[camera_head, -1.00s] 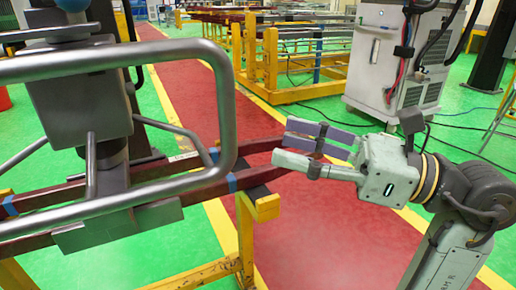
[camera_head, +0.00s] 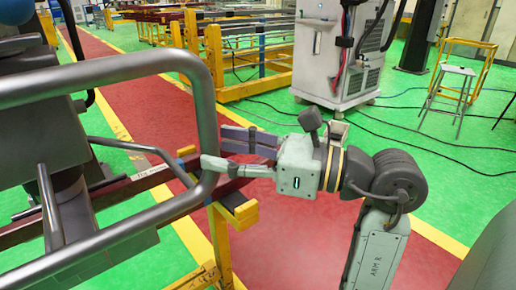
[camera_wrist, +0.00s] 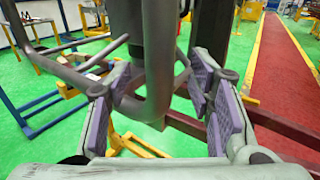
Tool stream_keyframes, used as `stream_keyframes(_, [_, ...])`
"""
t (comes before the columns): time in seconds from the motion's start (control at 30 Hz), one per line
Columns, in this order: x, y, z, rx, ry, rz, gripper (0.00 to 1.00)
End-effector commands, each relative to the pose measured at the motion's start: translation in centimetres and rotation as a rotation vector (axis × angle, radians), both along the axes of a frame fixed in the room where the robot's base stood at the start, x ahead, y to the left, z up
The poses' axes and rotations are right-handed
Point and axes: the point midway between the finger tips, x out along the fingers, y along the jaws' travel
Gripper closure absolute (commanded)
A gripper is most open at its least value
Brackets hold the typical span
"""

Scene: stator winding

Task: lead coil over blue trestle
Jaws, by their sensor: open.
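The coil shows as dark red bars (camera_head: 152,192), with a white label, running from lower left towards the middle over a yellow trestle (camera_head: 247,212). In the wrist view a dark red bar (camera_wrist: 190,124) shows between the fingers and another (camera_wrist: 275,122) to the right. My gripper (camera_head: 214,150) is open, its purple-padded fingers spread near the coil's right end; it also fills the wrist view (camera_wrist: 163,100). I cannot tell whether the pads touch the coil. A blue trestle part (camera_wrist: 38,108) stands at left in the wrist view, apart from the fingers.
A grey tubular frame (camera_head: 208,100) stands close to the fingertips; I cannot tell whether it is mine. Yellow racks (camera_head: 205,80) stand behind. A white cabinet (camera_head: 335,60) is at the back, with cables on the green floor. A stool (camera_head: 455,88) stands right.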

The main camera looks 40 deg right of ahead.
Motion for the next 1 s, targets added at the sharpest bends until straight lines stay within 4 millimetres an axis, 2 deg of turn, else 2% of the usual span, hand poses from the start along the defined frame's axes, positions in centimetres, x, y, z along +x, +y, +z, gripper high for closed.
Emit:
stream_keyframes(0.2, [2.0, 1.4, 0.1, 0.000, 0.000, 0.002, 0.52])
stream_keyframes(0.57, [2.4, 1.6, 0.0, 0.000, -0.001, 0.000, 0.52])
stream_keyframes(1.0, [2.4, 1.6, 0.0, 0.000, -0.001, 0.000, 0.81])
